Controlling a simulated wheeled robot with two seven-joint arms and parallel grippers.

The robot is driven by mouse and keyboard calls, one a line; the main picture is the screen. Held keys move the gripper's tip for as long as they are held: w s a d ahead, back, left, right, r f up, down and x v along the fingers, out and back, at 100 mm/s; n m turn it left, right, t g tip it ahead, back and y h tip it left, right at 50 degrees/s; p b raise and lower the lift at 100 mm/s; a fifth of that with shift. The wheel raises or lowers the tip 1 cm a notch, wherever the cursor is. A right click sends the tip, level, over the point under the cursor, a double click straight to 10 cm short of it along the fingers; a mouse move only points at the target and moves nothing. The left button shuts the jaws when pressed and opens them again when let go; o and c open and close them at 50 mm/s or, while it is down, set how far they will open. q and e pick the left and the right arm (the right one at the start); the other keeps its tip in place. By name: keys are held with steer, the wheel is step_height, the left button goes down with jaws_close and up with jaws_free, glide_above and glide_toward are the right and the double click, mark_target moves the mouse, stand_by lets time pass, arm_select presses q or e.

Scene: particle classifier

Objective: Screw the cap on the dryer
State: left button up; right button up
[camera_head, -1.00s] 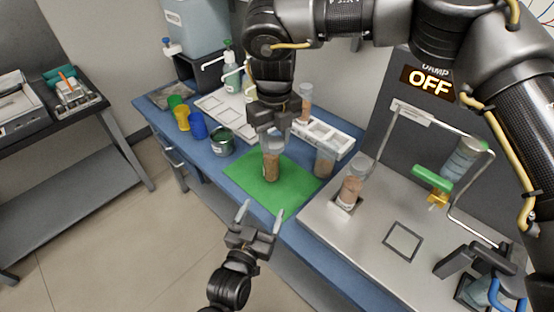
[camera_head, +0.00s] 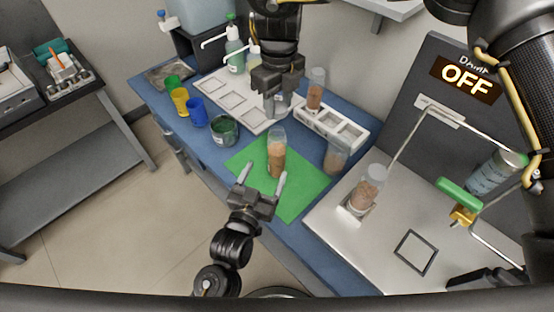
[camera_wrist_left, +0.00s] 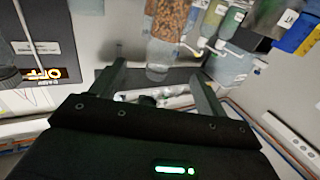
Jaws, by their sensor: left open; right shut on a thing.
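A clear container (camera_head: 277,158) with brown grains stands upright on the green mat (camera_head: 302,190). It also shows in the left wrist view (camera_wrist_left: 165,38), between and beyond the fingers. My right gripper (camera_head: 277,103) is behind and above it, shut on a small greyish piece that looks like the cap, mostly hidden by the fingers. My left gripper (camera_head: 264,176) is open and empty, with its fingertips close to the container's near side. It also shows open in the left wrist view (camera_wrist_left: 160,75). I cannot tell for certain which thing is the dryer.
A white rack (camera_head: 340,129) holding a grain container (camera_head: 316,92) stands behind the mat. Another container (camera_head: 336,157) is beside it. A container (camera_head: 368,188) sits on the machine's grey deck (camera_head: 390,225). Colored cups (camera_head: 196,112) and a dark green jar (camera_head: 224,131) are at left.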

mark_target(274, 152)
arm_select(q)
steer(key=w, duration=0.3)
steer(key=shift+d+f, duration=0.3)
arm_select(e)
steer(key=shift+w+f, duration=0.4)
steer(key=shift+w, duration=0.35)
arm_select(q)
steer(key=x, duration=0.4)
steer(key=shift+s+r, duration=0.1)
steer(key=shift+r, duration=0.15)
arm_select(e)
steer(key=shift+s+a+r, duration=0.1)
steer(key=shift+s+r, duration=0.2)
steer(key=shift+s, duration=0.2)
arm_select(q)
steer(key=x, duration=0.5)
steer(key=shift+f, duration=0.2)
arm_select(e)
steer(key=shift+w+f, duration=0.2)
steer(key=shift+w, duration=0.1)
arm_select(q)
steer(key=shift+w+r, duration=0.1)
steer(key=shift+w, duration=0.1)
arm_select(e)
steer(key=shift+s+r, duration=0.15)
steer(key=shift+s, duration=0.05)
